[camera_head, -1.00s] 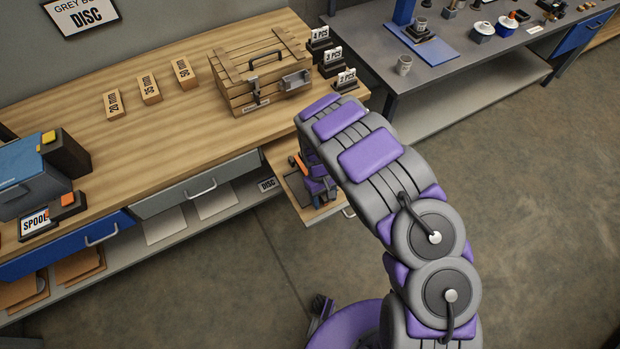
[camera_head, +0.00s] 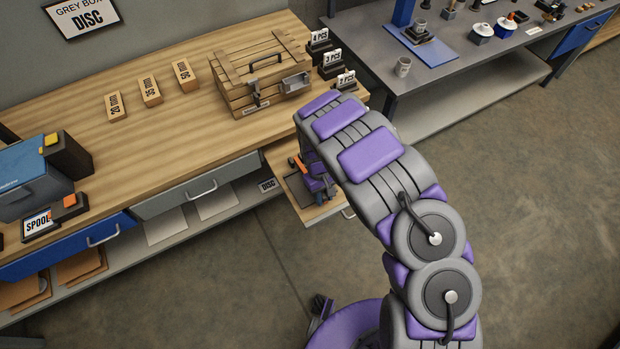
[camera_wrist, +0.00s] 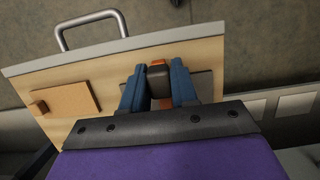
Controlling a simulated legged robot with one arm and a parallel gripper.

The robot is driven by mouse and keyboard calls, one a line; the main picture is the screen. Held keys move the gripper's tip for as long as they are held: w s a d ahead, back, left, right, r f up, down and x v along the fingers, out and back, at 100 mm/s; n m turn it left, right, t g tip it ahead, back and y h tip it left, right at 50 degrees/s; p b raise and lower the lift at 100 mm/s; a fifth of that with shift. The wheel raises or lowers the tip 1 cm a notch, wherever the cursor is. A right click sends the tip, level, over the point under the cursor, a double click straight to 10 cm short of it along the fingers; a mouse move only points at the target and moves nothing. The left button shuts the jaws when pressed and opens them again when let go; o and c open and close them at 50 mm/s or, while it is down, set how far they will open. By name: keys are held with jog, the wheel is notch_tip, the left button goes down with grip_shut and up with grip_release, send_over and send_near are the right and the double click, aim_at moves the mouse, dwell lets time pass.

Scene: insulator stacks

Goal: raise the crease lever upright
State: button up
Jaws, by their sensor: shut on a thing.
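The crease lever appears as a dark piece with an orange-brown top (camera_wrist: 158,69) between my blue fingers in the wrist view. My gripper (camera_wrist: 158,88) is shut on it, one finger on each side, low over the open drawer (camera_wrist: 105,68). In the head view my gripper (camera_head: 312,180) reaches down into the pulled-out drawer (camera_head: 297,205), and an orange part (camera_head: 300,165) shows beside it. My arm hides much of the drawer there. The lever's lower end and its exact tilt are hidden by my gripper.
A flat tan piece (camera_wrist: 67,97) with a small block lies in the drawer. The drawer handle (camera_wrist: 88,28) sticks out in front. The wooden bench (camera_head: 165,120) above carries a wooden crate (camera_head: 262,85). A grey table (camera_head: 455,75) stands at right; the floor is clear.

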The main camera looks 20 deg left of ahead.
jog(key=shift+r, duration=0.5)
jog(key=shift+p+v, duration=0.6)
jog(key=shift+v, duration=0.7)
jog(key=shift+w+a, duration=0.1)
jog(key=shift+w+r, duration=0.1)
jog(key=shift+a+v, duration=0.25)
jog(key=shift+v, duration=0.9)
jog(key=shift+w, duration=0.1)
